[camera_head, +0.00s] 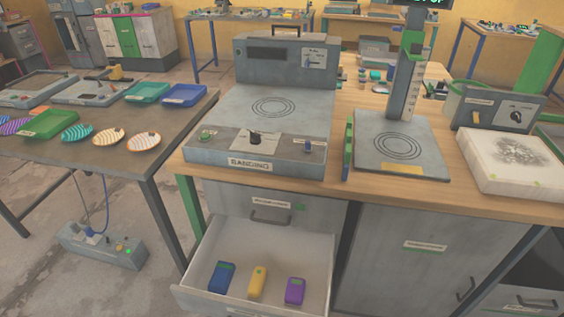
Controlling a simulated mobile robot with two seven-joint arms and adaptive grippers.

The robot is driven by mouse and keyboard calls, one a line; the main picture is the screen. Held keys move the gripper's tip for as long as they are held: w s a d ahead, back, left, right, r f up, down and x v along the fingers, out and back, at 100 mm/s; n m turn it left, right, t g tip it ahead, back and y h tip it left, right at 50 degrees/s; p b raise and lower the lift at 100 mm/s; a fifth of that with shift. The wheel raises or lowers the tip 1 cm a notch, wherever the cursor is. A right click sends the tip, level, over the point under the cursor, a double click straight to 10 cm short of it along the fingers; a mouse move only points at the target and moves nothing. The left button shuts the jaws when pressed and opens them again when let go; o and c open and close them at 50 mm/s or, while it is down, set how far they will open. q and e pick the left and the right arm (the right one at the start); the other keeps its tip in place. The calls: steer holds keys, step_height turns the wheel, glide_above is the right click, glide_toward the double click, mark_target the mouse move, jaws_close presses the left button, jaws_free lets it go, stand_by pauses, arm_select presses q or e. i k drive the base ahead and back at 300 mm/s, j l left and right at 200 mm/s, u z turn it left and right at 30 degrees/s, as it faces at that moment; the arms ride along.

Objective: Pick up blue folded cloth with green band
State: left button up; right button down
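A small dark blue folded cloth (222,279) lies at the left inside the open drawer (322,255). A band seems to cross its upper end, and it looks greenish, but it is too small to be sure. A yellow folded item (257,285) lies to its right, and a purple one (294,293) lies further right. The three lie apart from each other on the pale drawer bottom. Neither of my grippers shows in this view.
Above the drawer, a grey machine labelled BANDING (300,115) stands on the wooden worktop (460,185). A grey stand with a plate (400,165) is to its right. A side table at left holds trays, including a green one (47,124). A power box (100,245) sits on the floor.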

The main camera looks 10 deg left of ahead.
mark_target(220, 282)
steer(key=k+j+u, duration=0.15)
steer(key=u, duration=0.25)
steer(key=z, duration=1)
steer(key=u, duration=1.35)
